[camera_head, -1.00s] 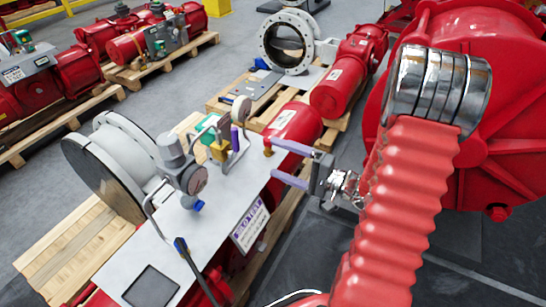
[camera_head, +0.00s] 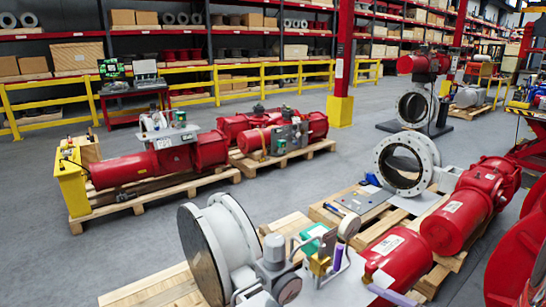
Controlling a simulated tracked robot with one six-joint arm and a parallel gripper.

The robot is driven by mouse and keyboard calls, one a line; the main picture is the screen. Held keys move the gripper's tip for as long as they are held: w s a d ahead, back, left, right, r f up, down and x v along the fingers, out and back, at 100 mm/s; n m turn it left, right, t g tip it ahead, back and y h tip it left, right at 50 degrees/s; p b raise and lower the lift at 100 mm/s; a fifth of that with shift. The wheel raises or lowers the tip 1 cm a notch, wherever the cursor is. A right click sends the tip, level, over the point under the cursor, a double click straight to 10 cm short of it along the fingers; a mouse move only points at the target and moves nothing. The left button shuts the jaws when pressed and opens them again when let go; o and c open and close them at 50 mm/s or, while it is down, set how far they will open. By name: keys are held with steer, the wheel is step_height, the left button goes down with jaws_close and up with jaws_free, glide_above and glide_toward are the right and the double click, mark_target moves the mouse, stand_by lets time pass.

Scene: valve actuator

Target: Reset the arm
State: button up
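A lilac finger of my gripper (camera_head: 392,294) shows at the bottom edge, in front of a red actuator cylinder (camera_head: 398,258). The rest of the gripper and most of my arm are below the picture, so its opening is hidden. Left of it is a valve assembly with a large pale flange (camera_head: 205,255), a grey gauge (camera_head: 286,287), a green fitting (camera_head: 311,238) and an upright purple handle (camera_head: 338,258). I cannot tell whether the finger touches anything.
Red actuators lie on wooden pallets (camera_head: 150,195) at the left. A large red body (camera_head: 515,255) stands at the right edge. Yellow railing (camera_head: 240,80) and shelves close off the back. Grey floor (camera_head: 335,170) is open between.

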steer(key=s+a+f+n+g+h, duration=0.1)
steer(key=s+a+n+g+h, duration=0.45)
steer(key=s+g, duration=0.7)
steer(key=s+a+r+n+t+h, duration=0.2)
steer(key=r+n+t, duration=0.1)
steer(key=r, duration=0.5)
steer(key=s+a+r+n+t+h, duration=0.1)
steer(key=a+r+n+t+h, duration=0.2)
steer(key=r, duration=0.5)
steer(key=shift+s+r+n+h, duration=0.15)
steer(key=shift+s+n+h, duration=0.2)
steer(key=shift+n, duration=0.4)
steer(key=shift+a, duration=0.1)
steer(key=shift+c, duration=0.5)
